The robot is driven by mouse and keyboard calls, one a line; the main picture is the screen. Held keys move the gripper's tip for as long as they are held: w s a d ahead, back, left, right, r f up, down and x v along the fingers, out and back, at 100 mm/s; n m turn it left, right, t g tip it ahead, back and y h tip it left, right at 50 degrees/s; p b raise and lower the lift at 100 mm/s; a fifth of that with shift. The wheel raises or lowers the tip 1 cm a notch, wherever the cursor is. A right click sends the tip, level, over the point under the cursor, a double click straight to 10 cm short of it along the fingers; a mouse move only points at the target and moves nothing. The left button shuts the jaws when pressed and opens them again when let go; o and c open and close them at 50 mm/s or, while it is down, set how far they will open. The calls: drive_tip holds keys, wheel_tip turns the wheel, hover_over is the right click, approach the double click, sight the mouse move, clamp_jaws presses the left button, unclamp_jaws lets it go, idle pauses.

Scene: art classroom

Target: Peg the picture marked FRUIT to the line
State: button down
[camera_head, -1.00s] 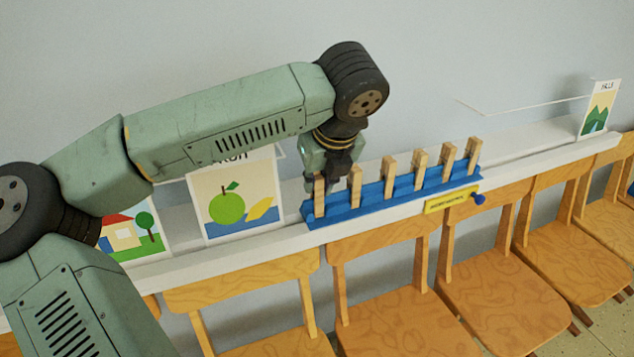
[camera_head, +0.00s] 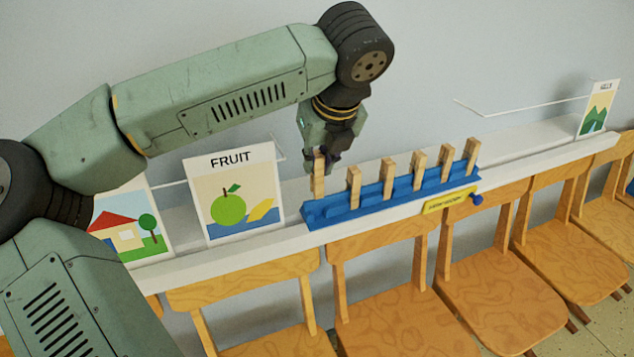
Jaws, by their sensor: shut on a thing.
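The FRUIT picture (camera_head: 235,195), with a green apple and a yellow shape, stands upright on the white ledge left of centre. A thin white line (camera_head: 174,184) shows beside it, partly hidden behind the pictures; a white line (camera_head: 530,105) also shows at the right. My gripper (camera_head: 322,160) is shut on a wooden peg (camera_head: 319,182), which it holds upright just above the left end of the blue rack (camera_head: 340,212). Several other wooden pegs (camera_head: 387,178) stand in the rack. My gripper is to the right of the FRUIT picture.
A house picture (camera_head: 128,225) stands left of FRUIT, partly hidden by my arm. A mountain picture (camera_head: 597,112) stands at the far right of the ledge (camera_head: 540,148). Wooden chairs (camera_head: 395,290) line the front.

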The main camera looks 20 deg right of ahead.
drive_tip(key=shift+r, duration=0.5)
drive_tip(key=shift+s+r+b, duration=0.25)
drive_tip(key=shift+s+b, duration=0.15)
drive_tip(key=shift+s, duration=0.85)
drive_tip(key=shift+s+r+b, duration=0.2)
drive_tip(key=shift+s+b, duration=0.15)
drive_tip(key=shift+s, duration=0.9)
